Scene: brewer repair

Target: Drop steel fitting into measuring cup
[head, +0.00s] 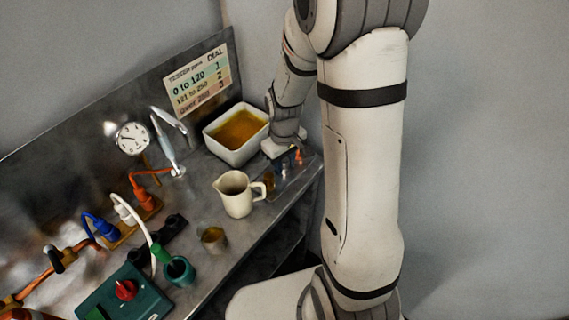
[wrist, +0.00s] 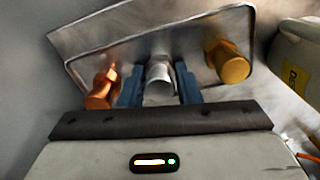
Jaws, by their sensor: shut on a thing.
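In the wrist view, my gripper (wrist: 160,88) is shut on the steel fitting (wrist: 158,82), a silvery cylinder between its two blue fingers. The fitting is over or in a metal tray (wrist: 140,42); I cannot tell whether it still touches the tray. A copper fitting (wrist: 102,90) is to its left and a brass fitting (wrist: 228,62) to its right. In the head view, my gripper (head: 290,156) is low at the tray at the bench's right end. The cream measuring cup (head: 237,197) with spout and handle stands upright left of and nearer than the tray. Its inside looks empty.
A white basin (head: 236,135) of amber liquid stands behind the cup. A small cup (head: 213,240) stands in front of it. A gauge (head: 133,138), colored hoses and a green box with a red knob (head: 125,289) fill the left. The bench's front edge is close to the measuring cup.

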